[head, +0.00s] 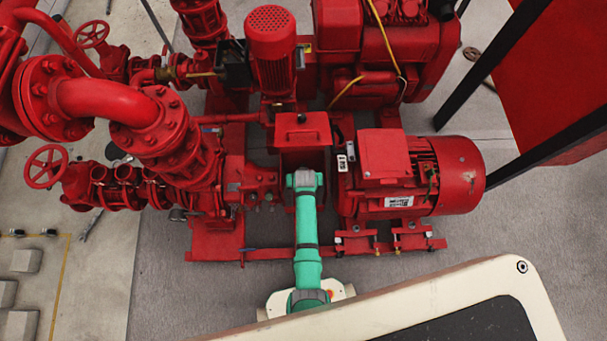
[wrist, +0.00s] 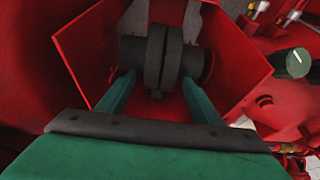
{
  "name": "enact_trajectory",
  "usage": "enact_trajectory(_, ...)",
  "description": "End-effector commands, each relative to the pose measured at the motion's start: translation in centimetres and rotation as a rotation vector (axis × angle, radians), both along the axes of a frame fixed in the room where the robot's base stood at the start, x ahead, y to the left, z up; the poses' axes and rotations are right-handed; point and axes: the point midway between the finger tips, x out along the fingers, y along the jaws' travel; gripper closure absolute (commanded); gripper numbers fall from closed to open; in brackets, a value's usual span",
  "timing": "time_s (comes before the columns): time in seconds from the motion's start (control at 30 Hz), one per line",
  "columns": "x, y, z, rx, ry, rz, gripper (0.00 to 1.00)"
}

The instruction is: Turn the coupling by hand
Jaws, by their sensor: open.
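The coupling (wrist: 163,58) is a pair of dark grey discs on a shaft, inside a red guard (wrist: 85,45) that is open towards me in the wrist view. My gripper (wrist: 158,80) is open, with its two green fingers reaching into the guard. One fingertip is to the left and one to the right of the coupling's near lower part. I cannot tell whether either finger touches it. In the head view my green arm reaches the guard (head: 303,130) between pump and motor; the coupling and my fingers are hidden there.
The red motor (head: 455,175) stands right of the guard and the red pump (head: 208,165) left of it, both on a red base frame (head: 270,253). A red vertical motor (head: 272,50) stands behind.

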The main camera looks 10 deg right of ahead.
Motion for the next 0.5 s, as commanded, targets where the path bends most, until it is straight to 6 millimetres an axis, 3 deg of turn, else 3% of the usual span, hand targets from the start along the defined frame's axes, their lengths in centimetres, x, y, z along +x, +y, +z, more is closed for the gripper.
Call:
enact_trajectory(0.37, 0.16, -0.04, -0.48, 0.0, 0.0, 0.0, 0.41)
enact_trajectory(0.5, 0.16, -0.04, -0.47, 0.0, 0.0, 0.0, 0.69)
